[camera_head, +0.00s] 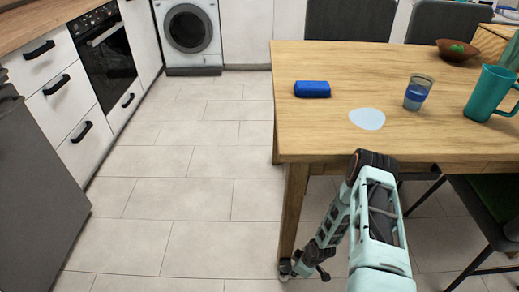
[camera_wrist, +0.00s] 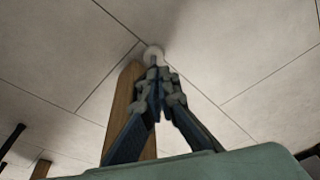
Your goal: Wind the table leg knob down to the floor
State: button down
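The wooden table (camera_head: 420,65) stands at the right, and its near left leg (camera_head: 292,210) runs down to the tiled floor. The table leg knob (camera_wrist: 153,52) is a small pale round piece at the foot of that leg, low by the floor. My gripper (camera_head: 287,268) is at the foot of the leg. In the wrist view, my gripper (camera_wrist: 153,62) has its fingertips drawn close together at the knob, seemingly shut on it. The fingertips cover part of the knob. The wooden leg (camera_wrist: 126,95) runs behind my fingers.
A dark chair (camera_head: 490,210) stands at the right. The floor left of the leg is clear.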

jog(key=shift+s+a, duration=0.1)
dwell(0.6)
jog(key=shift+s+d+r, duration=0.1)
jog(key=shift+s+d, duration=0.1)
jog(key=shift+s, duration=0.05)
jog(key=shift+w+a+p+v, duration=0.1)
jog(key=shift+a+p+v, duration=0.1)
jog(key=shift+p+v, duration=0.65)
jog(key=shift+w+a+p+v, duration=0.2)
jog(key=shift+p+v, duration=0.3)
jog(key=shift+v, duration=0.55)
jog(key=shift+w+a+p+v, duration=0.1)
jog(key=shift+a+p+v, duration=0.1)
jog(key=shift+p+v, duration=0.65)
jog(key=shift+r, duration=0.35)
